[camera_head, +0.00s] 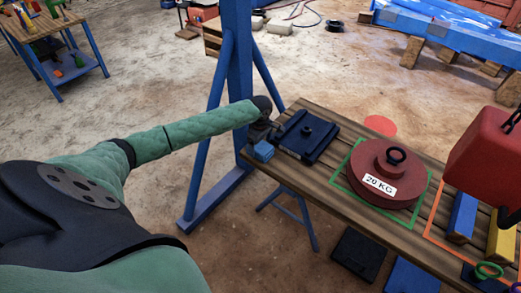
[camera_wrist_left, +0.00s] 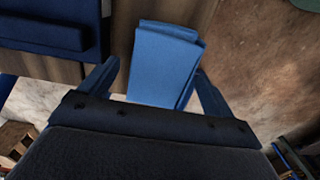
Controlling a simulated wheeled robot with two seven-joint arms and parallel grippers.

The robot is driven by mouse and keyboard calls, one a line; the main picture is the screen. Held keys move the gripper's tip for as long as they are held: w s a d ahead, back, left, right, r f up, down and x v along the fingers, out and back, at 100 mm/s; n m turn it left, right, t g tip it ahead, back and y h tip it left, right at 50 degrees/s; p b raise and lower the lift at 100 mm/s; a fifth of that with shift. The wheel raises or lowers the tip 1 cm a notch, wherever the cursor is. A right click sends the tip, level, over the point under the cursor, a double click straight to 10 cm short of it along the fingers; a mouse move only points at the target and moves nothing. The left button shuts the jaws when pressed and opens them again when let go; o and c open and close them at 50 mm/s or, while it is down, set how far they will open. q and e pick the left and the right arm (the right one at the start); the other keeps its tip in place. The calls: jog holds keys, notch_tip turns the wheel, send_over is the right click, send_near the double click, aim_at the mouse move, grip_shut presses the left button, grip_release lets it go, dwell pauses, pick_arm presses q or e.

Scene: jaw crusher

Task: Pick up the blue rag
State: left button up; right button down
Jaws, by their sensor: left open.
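The blue rag (camera_head: 263,151) is a small folded light-blue cloth at the left end of the wooden table. In the left wrist view the rag (camera_wrist_left: 163,62) lies over the table edge, between and beyond my open fingers. My left gripper (camera_wrist_left: 153,85) is open, with one finger on each side of the rag's near part; I cannot tell whether they touch it. In the head view my left gripper (camera_head: 262,135) is right above the rag, partly hidden by the wrist. My right gripper is not in view.
A dark blue plate device (camera_head: 306,135) sits close beside the rag. Farther right are a red 20 KG weight (camera_head: 385,172), a red box (camera_head: 485,150), and blue (camera_head: 462,215) and yellow blocks (camera_head: 501,238). A blue post (camera_head: 237,60) stands behind my left arm.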

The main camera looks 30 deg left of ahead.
pick_arm(q)
notch_tip(320, 180, down, 2)
jog(key=shift+f, duration=0.2)
jog(key=c, duration=1.1)
jog(key=shift+o, duration=0.2)
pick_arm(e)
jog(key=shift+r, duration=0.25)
pick_arm(q)
jog(key=shift+r, duration=0.65)
notch_tip(320, 180, up, 3)
jog(key=shift+r, duration=0.1)
jog(key=s+d+r, duration=0.3)
jog(key=d+r, duration=0.3)
jog(key=d, duration=0.5)
jog(key=shift+d+r+b, duration=0.15)
jog(key=shift+r+b, duration=0.15)
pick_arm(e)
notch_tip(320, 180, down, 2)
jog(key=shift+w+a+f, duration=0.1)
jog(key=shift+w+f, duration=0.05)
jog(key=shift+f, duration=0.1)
